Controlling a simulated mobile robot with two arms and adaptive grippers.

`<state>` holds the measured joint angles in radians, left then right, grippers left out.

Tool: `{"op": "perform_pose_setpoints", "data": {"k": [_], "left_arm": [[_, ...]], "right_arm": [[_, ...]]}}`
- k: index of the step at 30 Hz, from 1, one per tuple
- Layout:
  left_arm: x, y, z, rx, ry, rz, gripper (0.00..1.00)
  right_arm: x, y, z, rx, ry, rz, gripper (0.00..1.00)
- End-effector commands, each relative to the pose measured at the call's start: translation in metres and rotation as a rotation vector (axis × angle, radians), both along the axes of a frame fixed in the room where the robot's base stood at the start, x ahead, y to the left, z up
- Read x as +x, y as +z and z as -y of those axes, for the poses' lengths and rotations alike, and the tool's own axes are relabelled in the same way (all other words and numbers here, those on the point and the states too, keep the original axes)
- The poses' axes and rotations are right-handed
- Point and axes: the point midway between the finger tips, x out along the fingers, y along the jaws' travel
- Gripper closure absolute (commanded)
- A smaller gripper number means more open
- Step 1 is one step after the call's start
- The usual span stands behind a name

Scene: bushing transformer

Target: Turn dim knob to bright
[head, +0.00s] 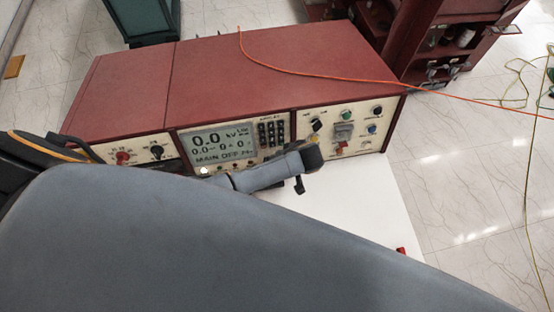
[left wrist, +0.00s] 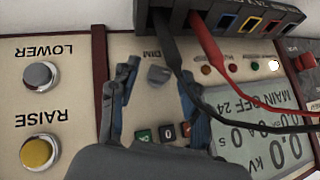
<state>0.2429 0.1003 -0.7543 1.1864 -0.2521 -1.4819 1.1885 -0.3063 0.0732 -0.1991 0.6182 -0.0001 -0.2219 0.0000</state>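The dim knob (left wrist: 158,75) is a small grey knob next to the upside-down "DIM" label in the left wrist view. My left gripper (left wrist: 160,76) is open there, one blue finger on each side of the knob in the picture. I cannot tell whether either finger touches it. In the head view, my left arm's wrist (head: 262,175) is in front of the red transformer test set's (head: 260,72) cream panel; the fingers and dim knob are not clear there. The set's display (head: 217,141) reads "0.0 kV" and "MAIN OFF". My right gripper does not show.
Red (left wrist: 207,40) and black (left wrist: 170,42) leads run from a dark socket block (left wrist: 225,18) close to the fingers. A grey LOWER button (left wrist: 40,75) and yellow RAISE button (left wrist: 37,152) are left. An orange cable (head: 300,75) crosses the set's top.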

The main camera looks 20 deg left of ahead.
Motion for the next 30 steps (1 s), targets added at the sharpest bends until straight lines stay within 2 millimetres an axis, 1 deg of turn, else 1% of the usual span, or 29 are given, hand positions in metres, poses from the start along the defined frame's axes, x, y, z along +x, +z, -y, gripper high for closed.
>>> {"op": "perform_pose_setpoints", "data": {"k": [1, 2, 3, 5, 6, 7, 11, 14, 17, 24, 27, 30], "left_arm": [[0.0, 0.0, 0.0, 0.0, 0.0, 0.0, 0.61], [0.0, 0.0, 0.0, 0.0, 0.0, 0.0, 0.67], [0.0, 0.0, 0.0, 0.0, 0.0, 0.0, 0.75], [0.0, 0.0, 0.0, 0.0, 0.0, 0.0, 0.87], [0.0, 0.0, 0.0, 0.0, 0.0, 0.0, 0.96], [0.0, 0.0, 0.0, 0.0, 0.0, 0.0, 1.0], [0.0, 0.0, 0.0, 0.003, -0.001, -0.002, 1.0], [0.001, -0.002, 0.003, 0.039, -0.01, -0.026, 1.0], [0.002, -0.006, 0.006, 0.121, -0.036, -0.083, 1.0], [0.004, -0.01, 0.008, 0.34, -0.099, -0.23, 1.0], [0.004, -0.008, 0.008, 0.385, -0.113, -0.261, 1.0], [0.004, -0.005, 0.008, 0.401, -0.117, -0.27, 1.0]], "right_arm": [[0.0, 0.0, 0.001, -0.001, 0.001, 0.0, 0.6], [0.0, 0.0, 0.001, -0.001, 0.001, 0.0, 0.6], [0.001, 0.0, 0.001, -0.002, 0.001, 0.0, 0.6], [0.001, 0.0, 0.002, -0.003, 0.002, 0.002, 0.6], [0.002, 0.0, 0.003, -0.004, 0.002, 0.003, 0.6], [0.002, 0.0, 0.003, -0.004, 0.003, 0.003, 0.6], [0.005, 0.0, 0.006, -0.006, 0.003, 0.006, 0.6], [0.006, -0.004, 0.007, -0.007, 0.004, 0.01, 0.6], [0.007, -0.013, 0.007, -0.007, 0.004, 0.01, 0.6], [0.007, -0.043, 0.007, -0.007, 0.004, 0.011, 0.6], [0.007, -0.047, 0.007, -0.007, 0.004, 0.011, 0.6], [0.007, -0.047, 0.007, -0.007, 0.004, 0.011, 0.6]]}}
